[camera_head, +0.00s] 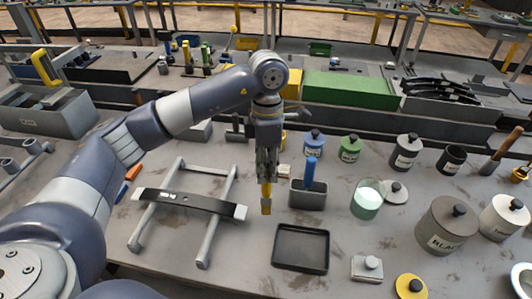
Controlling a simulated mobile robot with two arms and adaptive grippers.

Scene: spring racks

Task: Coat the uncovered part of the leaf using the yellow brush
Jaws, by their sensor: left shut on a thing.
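My left gripper (267,172) points down over the middle of the table and is shut on the yellow brush (266,191). The leaf (185,202) is a long dark strip with light ends, lying across a grey metal rack (207,240) to the left of the brush. Small white marks show on its dark face. The brush appears apart from the leaf. My right gripper is not in view.
A black tray (301,267) lies in front of the brush. A grey holder (307,199) with a blue-handled brush (310,171) stands to its right. Labelled cans, including a large one (447,224), and a glass jar (367,200) fill the right side.

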